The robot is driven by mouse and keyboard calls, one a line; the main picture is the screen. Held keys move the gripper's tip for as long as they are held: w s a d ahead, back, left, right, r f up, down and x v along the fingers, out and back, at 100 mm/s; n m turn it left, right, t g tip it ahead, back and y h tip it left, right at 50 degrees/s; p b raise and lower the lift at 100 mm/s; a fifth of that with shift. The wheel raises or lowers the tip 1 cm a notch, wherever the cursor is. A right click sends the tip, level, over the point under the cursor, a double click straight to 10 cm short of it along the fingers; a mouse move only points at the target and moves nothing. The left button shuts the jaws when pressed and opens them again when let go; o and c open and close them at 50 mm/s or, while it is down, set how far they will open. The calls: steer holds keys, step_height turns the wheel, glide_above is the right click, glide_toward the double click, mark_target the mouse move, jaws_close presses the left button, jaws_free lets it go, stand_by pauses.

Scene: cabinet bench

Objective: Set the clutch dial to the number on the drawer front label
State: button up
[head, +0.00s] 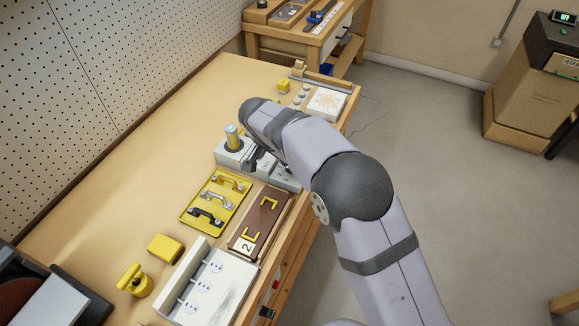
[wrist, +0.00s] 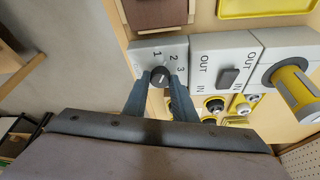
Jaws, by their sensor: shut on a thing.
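The clutch dial (wrist: 160,77) is a dark round knob on a pale block in the wrist view, with the numbers 1, 2 and 3 printed around it. My gripper (wrist: 159,84) is shut on the dial, one finger on each side. A pale mark shows on the knob's face, but it is too small to tell which number it points to. In the head view, the brown drawer front (head: 268,208) lies on the bench with yellow handle pieces and a white label (head: 246,246) reading 2. My arm hides the dial there.
Beside the dial block, an OUT/IN switch block (wrist: 228,72) and a block with a yellow cylinder (wrist: 292,85) stand close. A yellow tray of handles (head: 216,198) and a white board (head: 215,290) lie nearer. The bench's left side is largely bare.

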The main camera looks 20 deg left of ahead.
steer(key=shift+a+m+h+p, duration=0.15)
steer(key=shift+m+h, duration=0.15)
steer(key=shift+m, duration=0.5)
steer(key=shift+m+h+p, duration=0.15)
steer(key=shift+m+h, duration=0.15)
steer(key=shift+m, duration=0.5)
steer(key=shift+g, duration=0.3)
steer(key=o, duration=1)
steer(key=shift+o, duration=0.2)
steer(key=b+v, duration=0.1)
steer(key=v, duration=0.6)
steer(key=shift+r, duration=0.15)
